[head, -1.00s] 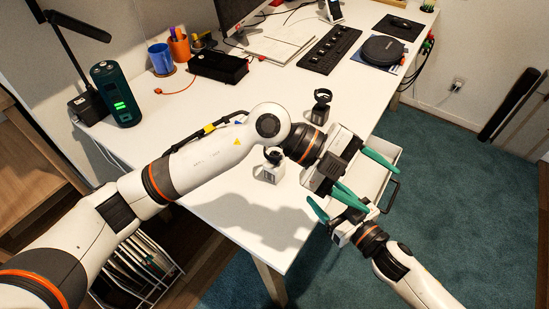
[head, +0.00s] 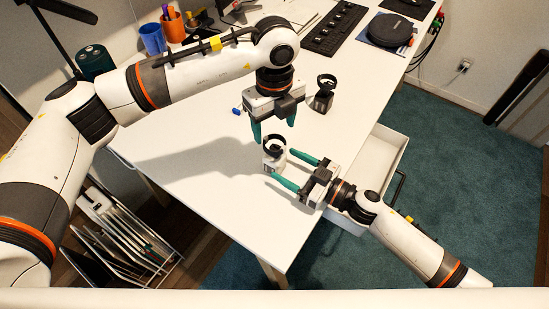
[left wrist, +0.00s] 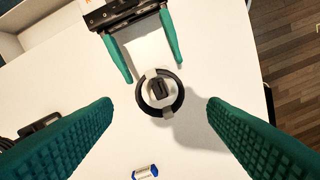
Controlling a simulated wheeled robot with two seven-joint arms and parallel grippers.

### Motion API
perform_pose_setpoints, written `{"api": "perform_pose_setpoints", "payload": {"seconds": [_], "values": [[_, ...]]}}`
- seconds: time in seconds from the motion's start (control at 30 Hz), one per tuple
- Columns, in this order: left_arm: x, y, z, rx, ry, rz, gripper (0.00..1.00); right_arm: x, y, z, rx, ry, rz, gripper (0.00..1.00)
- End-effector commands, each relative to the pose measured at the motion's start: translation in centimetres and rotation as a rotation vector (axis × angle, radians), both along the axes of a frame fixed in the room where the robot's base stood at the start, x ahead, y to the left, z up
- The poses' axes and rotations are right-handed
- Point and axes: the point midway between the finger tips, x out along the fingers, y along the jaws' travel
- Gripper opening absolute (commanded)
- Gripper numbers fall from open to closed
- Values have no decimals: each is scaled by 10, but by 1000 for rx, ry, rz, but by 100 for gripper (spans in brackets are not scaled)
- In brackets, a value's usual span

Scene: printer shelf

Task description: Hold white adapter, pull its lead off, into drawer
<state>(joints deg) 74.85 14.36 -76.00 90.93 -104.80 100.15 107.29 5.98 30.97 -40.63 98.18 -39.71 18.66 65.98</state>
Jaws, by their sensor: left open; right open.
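The white adapter (head: 272,163) stands upright on the desk, its black coiled lead (head: 275,144) on top. In the left wrist view the black lead ring (left wrist: 178,103) is seen from above and hides most of the adapter. My left gripper (head: 274,127) is open, pointing down above and a little behind the adapter. My right gripper (head: 282,164) is open and low over the desk, coming from the right, its fingertips close to either side of the adapter; contact cannot be told. The white drawer (head: 386,146) stands open at the desk's right edge.
A black adapter (head: 323,97) with a coiled lead stands farther back. A small blue-and-white item (left wrist: 145,172) lies on the desk. Keyboard (head: 335,28), round black device (head: 391,30) and cups (head: 152,38) are at the back. The desk's front is clear.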

Motion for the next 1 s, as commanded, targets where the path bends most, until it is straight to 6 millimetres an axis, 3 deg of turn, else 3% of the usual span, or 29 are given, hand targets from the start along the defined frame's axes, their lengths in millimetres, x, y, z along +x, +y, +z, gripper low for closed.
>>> {"api": "perform_pose_setpoints", "payload": {"seconds": [0.2, 0.63, 1.0], "values": [[0, 0, 0, -1, 0, -1, 67, 16, 25, 1, 1, -1, 0, 67], [0, -1, 0, -2, 1, -2, 67, 21, 32, 0, 0, 0, 0, 67], [0, -1, 0, -2, 1, -2, 67, 21, 31, 0, 0, 0, -1, 7]]}}
